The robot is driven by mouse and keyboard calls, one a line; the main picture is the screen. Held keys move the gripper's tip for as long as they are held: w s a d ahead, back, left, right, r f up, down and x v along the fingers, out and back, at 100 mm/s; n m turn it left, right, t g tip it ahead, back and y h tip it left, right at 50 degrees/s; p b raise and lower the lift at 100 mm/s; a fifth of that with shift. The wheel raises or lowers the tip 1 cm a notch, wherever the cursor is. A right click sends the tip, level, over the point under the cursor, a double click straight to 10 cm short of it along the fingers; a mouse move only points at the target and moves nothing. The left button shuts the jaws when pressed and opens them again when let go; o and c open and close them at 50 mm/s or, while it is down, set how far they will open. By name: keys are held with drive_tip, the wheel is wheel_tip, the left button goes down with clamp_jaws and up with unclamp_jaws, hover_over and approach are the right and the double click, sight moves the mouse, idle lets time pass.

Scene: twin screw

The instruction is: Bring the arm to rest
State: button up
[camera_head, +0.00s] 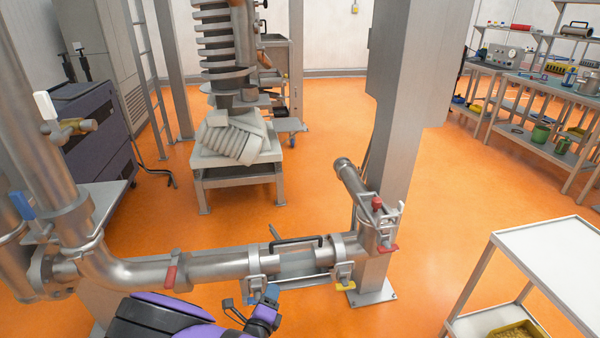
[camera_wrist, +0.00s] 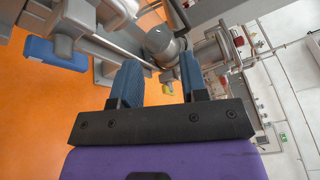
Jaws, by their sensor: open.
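My arm (camera_head: 165,315), purple and black, reaches in from the bottom of the head view. My gripper (camera_head: 252,302) is just in front of the horizontal metal pipe, below its clamped section. In the wrist view, my gripper (camera_wrist: 160,80) shows two blue finger pads standing apart with nothing between them. Pipe parts lie beyond the fingers in that view. Whether the fingers touch any pipe part cannot be told.
The metal pipe (camera_head: 215,266) runs across the front, with a black handle (camera_head: 297,241), red levers and a yellow lever. A steel column (camera_head: 395,140) stands behind it. A white cart (camera_head: 555,255) is at right. Open orange floor (camera_head: 290,210) lies beyond the pipe.

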drive_tip(key=w+d+r+m+g+h, duration=0.15)
drive_tip(key=d+r+m+g, duration=0.35)
drive_tip(key=d+r+m, duration=0.5)
drive_tip(key=d+r+m+g+h, duration=0.2)
drive_tip(key=d+r+m+g, duration=0.45)
drive_tip(key=r, duration=0.65)
drive_tip(key=w+d+r+m+g+h, duration=0.1)
drive_tip(key=d+r+m+g+h, duration=0.15)
drive_tip(key=d+r+m, duration=0.75)
drive_tip(key=s+d+r+m+y, duration=0.4)
drive_tip(key=s+d+r+m, duration=0.2)
drive_tip(key=s+r+m, duration=0.4)
drive_tip(key=s+d+r+m+t+y, duration=0.1)
drive_tip(key=s+d+r+m+y, duration=0.4)
drive_tip(key=s+r+m, duration=0.5)
drive_tip(key=s+d, duration=0.1)
drive_tip(key=s, duration=0.2)
drive_tip(key=shift+s+d+r+y, duration=0.15)
drive_tip(key=shift+s+d+y, duration=0.15)
drive_tip(key=shift+s+d, duration=0.05)
drive_tip(key=shift+s+r+m+t, duration=0.1)
drive_tip(key=shift+s+m+t, duration=0.25)
drive_tip(key=shift+s+t, duration=0.2)
drive_tip(key=shift+c, duration=0.2)
drive_tip(key=shift+a, duration=0.1)
